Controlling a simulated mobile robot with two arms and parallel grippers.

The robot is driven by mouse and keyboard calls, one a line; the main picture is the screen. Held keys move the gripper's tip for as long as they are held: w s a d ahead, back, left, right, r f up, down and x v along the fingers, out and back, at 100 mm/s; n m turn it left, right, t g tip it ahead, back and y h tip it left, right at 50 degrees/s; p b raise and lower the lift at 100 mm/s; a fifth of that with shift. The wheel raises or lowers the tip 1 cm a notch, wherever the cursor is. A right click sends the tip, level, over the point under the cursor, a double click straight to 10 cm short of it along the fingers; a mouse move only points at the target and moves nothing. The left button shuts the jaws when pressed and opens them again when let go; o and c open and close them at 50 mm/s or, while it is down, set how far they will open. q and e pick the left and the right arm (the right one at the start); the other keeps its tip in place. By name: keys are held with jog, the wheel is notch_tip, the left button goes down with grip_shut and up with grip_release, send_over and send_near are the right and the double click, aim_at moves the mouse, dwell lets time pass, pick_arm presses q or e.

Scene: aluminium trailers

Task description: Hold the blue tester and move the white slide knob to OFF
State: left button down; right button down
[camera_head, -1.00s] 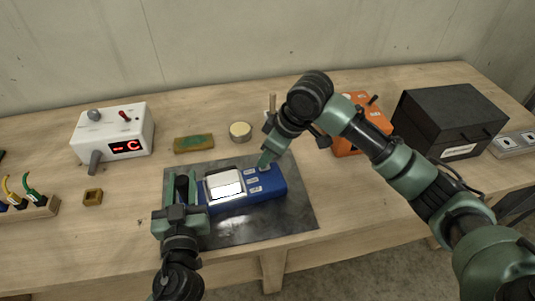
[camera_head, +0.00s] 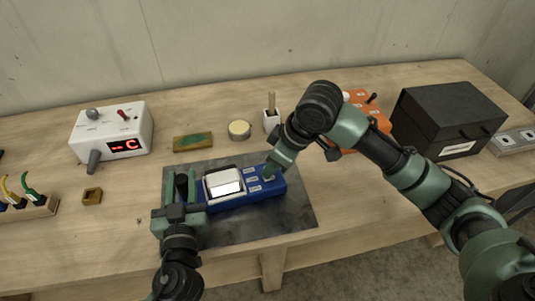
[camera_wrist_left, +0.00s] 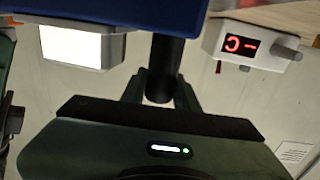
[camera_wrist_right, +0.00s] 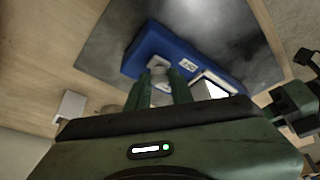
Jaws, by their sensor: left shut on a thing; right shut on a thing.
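My right gripper (camera_head: 269,174) is at the tester's right end. In the right wrist view its fingers (camera_wrist_right: 160,88) are shut around the white slide knob (camera_wrist_right: 158,72). The fingers partly hide the knob and its slot.
The dark mat (camera_head: 290,220) lies near the table's front edge. Behind it are a green-topped block (camera_head: 193,142), a round tin (camera_head: 239,130) and a white holder (camera_head: 271,122) with a stick. A white box (camera_head: 125,130) with a red display stands left; an orange box (camera_head: 358,102) and black case (camera_head: 450,115) stand right.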

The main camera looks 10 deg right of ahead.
jog(key=shift+s+d, duration=0.15)
jog(key=shift+s, duration=1.1)
pick_arm(q)
jog(key=shift+a, duration=0.1)
pick_arm(e)
jog(key=c, duration=1.2)
grip_release()
jog(key=v, duration=1.2)
